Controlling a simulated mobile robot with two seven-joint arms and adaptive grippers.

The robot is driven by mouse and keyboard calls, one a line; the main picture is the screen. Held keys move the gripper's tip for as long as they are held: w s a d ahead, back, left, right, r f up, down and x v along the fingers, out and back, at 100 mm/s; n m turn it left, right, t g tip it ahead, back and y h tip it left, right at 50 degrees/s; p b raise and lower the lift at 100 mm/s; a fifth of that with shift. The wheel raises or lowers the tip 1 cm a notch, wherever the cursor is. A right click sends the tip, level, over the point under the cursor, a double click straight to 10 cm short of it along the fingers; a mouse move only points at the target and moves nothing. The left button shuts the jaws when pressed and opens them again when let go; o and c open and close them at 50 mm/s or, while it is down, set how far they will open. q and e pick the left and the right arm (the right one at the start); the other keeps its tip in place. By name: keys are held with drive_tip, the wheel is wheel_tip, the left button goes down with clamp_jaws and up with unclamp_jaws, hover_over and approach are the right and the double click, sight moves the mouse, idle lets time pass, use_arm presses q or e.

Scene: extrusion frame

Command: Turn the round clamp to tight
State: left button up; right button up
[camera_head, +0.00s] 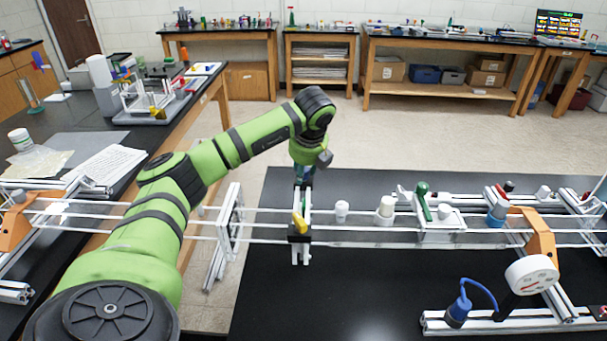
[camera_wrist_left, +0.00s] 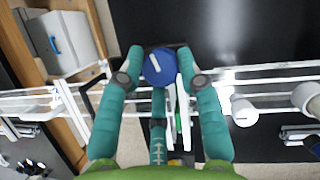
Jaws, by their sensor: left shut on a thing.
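The round clamp is a blue round knob with a short white mark (camera_wrist_left: 159,66), seen in the left wrist view. The mark runs slightly tilted, from upper left to lower right. My left gripper (camera_wrist_left: 161,70) has its teal fingers around the knob, one on each side and one below in the picture, shut on it. In the head view my left gripper (camera_head: 304,174) points down at the back of an upright white extrusion post on the rail; the knob is mostly hidden there. My right gripper is in neither view.
A yellow lever (camera_head: 299,222) on a black block is on the front of the same post. White rails (camera_head: 360,229) run across the table. A green handle (camera_head: 422,200), white cylinders and orange brackets (camera_head: 540,236) stand right.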

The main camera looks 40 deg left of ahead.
use_arm(q)
drive_tip(key=shift+w+a+m+t+b, duration=0.15)
drive_tip(key=shift+m+t+b, duration=0.25)
drive_tip(key=shift+m+b, duration=0.45)
drive_tip(key=m+h+b, duration=0.1)
drive_tip(key=m, duration=0.2)
drive_tip(key=shift+a+r+t, duration=0.1)
drive_tip(key=shift+t, duration=0.2)
drive_tip(key=shift+r+m+h+b, duration=0.1)
drive_tip(key=shift+m+h+b, duration=0.4)
drive_tip(key=shift+m, duration=0.65)
drive_tip(key=shift+m+t+h, duration=0.4)
drive_tip(key=shift+m, duration=0.7)
drive_tip(key=o, duration=1.1)
